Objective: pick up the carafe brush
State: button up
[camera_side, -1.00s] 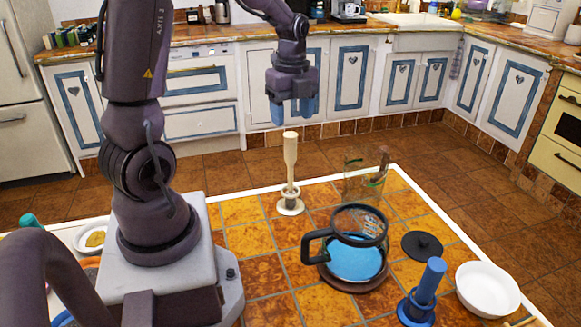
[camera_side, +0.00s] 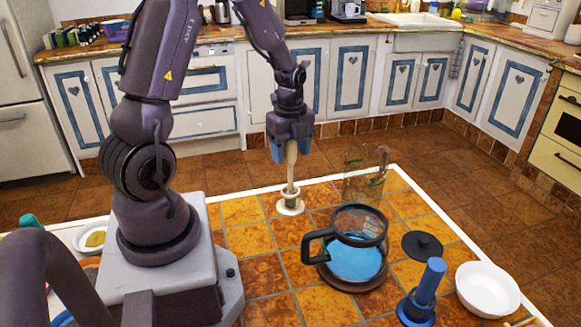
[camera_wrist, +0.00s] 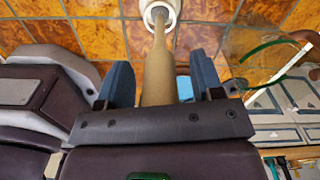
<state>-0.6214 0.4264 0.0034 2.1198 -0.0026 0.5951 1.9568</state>
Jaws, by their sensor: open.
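The carafe brush (camera_side: 291,172) has a pale wooden handle and stands upright in a round whitish holder (camera_side: 291,208) on the tiled table. My gripper (camera_side: 291,154) is above the table with its blue fingers pointing down on either side of the upper handle. In the wrist view the handle (camera_wrist: 159,65) runs between the two fingers of my gripper (camera_wrist: 161,82). A gap shows beside each finger, so the gripper is open and not closed on the handle. The top of the handle is hidden by the gripper. The brush head is hidden in the holder.
A glass carafe (camera_side: 358,250) with blue liquid stands to the front right of the brush. A clear glass vessel (camera_side: 362,178) is just right of it. A black lid (camera_side: 422,245), a blue plunger-like tool (camera_side: 425,290) and a white bowl (camera_side: 487,289) lie farther right.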

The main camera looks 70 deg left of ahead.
jog(key=c, duration=1)
notch_tip(320, 180, up, 10)
jog(key=shift+r, duration=0.1)
jog(key=shift+o, duration=1.1)
jog(key=c, duration=0.3)
jog(key=w+d+r, duration=0.1)
jog(key=w+d, duration=0.1)
jog(key=d, duration=0.5)
jog(key=w+d+r, duration=0.2)
jog(key=d, duration=0.5)
jog(key=w+d+r, duration=0.2)
jog(key=w+d, duration=0.1)
jog(key=d, duration=0.4)
jog(key=shift+d, duration=0.15)
